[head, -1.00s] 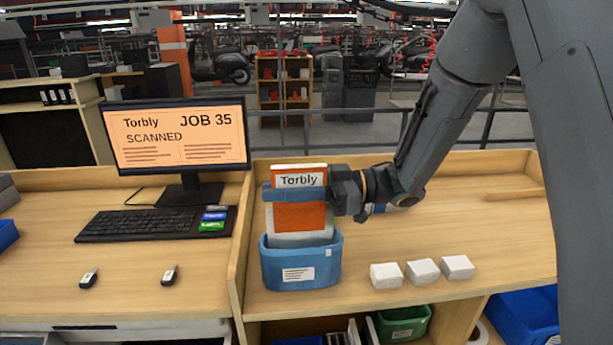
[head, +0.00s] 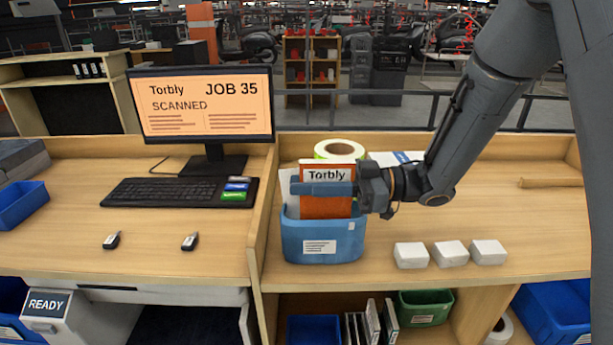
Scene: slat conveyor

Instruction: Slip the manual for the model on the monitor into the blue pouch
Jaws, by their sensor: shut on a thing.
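The monitor (head: 206,104) shows "Torbly", "JOB 35" and "SCANNED" on an orange screen. The orange and white Torbly manual (head: 328,207) stands upright in the blue pouch (head: 318,243), its lower part hidden behind the pouch's front wall. My gripper (head: 325,188) comes from the right and is shut on the manual, with a blue-grey finger across its front just under the title. The pouch stands on the bench and has a white label on its front. Whether the manual touches the pouch's bottom is hidden.
Three white boxes (head: 450,254) lie right of the pouch. A yellow-edged tape roll (head: 340,150) is behind the manual. A wooden divider (head: 260,215) separates this bench from the keyboard (head: 180,191) side. Several manuals (head: 372,325) and a green bin (head: 424,308) are on the shelf below.

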